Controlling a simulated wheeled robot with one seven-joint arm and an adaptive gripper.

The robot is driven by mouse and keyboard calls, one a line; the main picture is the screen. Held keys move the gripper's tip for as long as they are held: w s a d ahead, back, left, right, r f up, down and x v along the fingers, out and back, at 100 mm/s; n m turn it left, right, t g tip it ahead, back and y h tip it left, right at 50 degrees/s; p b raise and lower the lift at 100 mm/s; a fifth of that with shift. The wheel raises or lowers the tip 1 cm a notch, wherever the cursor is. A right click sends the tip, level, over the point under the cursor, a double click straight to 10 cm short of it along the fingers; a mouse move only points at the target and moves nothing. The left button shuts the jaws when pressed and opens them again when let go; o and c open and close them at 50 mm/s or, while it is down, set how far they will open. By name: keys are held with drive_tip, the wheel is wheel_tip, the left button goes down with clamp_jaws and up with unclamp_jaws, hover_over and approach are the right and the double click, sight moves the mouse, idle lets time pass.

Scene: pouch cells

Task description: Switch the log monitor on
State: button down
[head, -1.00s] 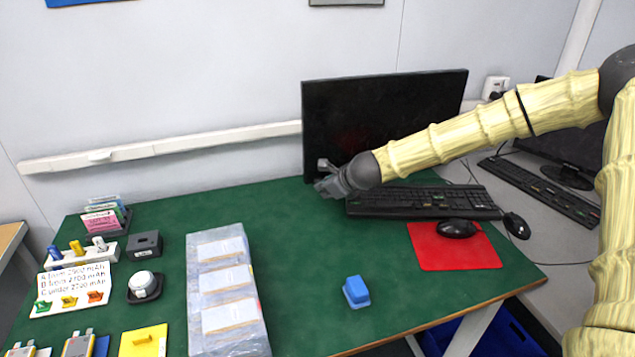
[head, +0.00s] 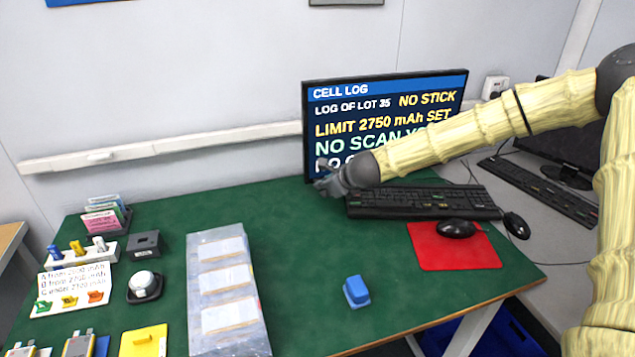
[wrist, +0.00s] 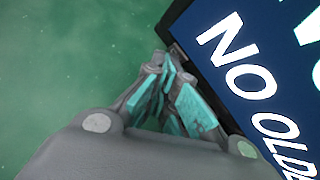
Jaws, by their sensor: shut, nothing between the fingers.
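The log monitor (head: 390,95) stands at the back of the green table and is lit. Its screen reads "CELL LOG", "LOG OF LOT 35", "NO STICK", "LIMIT 2750 mAh SET" and "NO SCAN"; my arm hides part of the lower lines. My gripper (head: 322,174) is at the monitor's lower left corner, shut and empty. In the wrist view the fingertips (wrist: 168,62) are close to the black bezel beside the lit screen (wrist: 255,85). I cannot tell whether they touch it. The button itself is not clearly visible.
A keyboard (head: 420,203) lies below my arm, with a mouse (head: 456,228) on a red mat (head: 470,258). A blue block (head: 356,291) and a tray with several pouches (head: 203,238) stand nearer.

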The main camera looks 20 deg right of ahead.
drive_tip(key=shift+s, duration=0.7)
drive_tip(key=shift+s+d+b, duration=0.1)
drive_tip(key=shift+s+b, duration=0.3)
drive_tip(key=shift+s, duration=2.15)
